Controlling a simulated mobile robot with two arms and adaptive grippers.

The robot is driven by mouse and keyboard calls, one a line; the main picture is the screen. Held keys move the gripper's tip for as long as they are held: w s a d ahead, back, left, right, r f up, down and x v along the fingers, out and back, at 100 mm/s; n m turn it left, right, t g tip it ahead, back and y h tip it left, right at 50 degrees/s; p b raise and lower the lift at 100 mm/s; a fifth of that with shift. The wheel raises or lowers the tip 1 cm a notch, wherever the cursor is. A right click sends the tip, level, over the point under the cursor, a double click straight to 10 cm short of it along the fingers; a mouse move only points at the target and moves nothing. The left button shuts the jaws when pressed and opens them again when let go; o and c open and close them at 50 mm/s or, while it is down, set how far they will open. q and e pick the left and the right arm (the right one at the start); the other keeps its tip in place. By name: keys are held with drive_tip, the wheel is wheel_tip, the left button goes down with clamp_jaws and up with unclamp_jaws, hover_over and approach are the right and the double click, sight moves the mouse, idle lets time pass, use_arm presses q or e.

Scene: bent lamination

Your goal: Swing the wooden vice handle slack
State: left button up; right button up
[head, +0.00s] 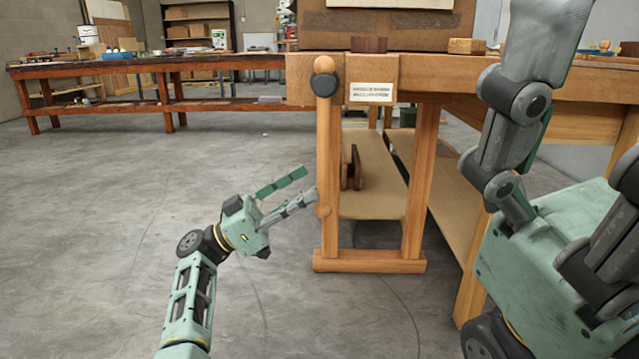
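The wooden vice handle (328,150) is a long, upright bar hanging from a dark round hub (324,85) at the front corner of the workbench (430,72). A wooden knob is at its lower end. My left gripper (310,182) is open and empty, its two fingers pointing right toward the lower part of the handle. The fingertips are just left of the bar, and I cannot tell whether they touch it. My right gripper (585,150) is large and close at the right, its fingers spread apart, partly cut off by the frame and away from the handle.
A bench leg frame (420,185) and a lower shelf (375,190) with dark wooden pieces stand right of the handle. A small label plate (371,92) is on the bench edge. Another long workbench (150,66) stands at the back left. The grey floor at left is clear.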

use_arm(q)
drive_tip(key=v, duration=0.7)
drive_tip(key=shift+a, duration=0.1)
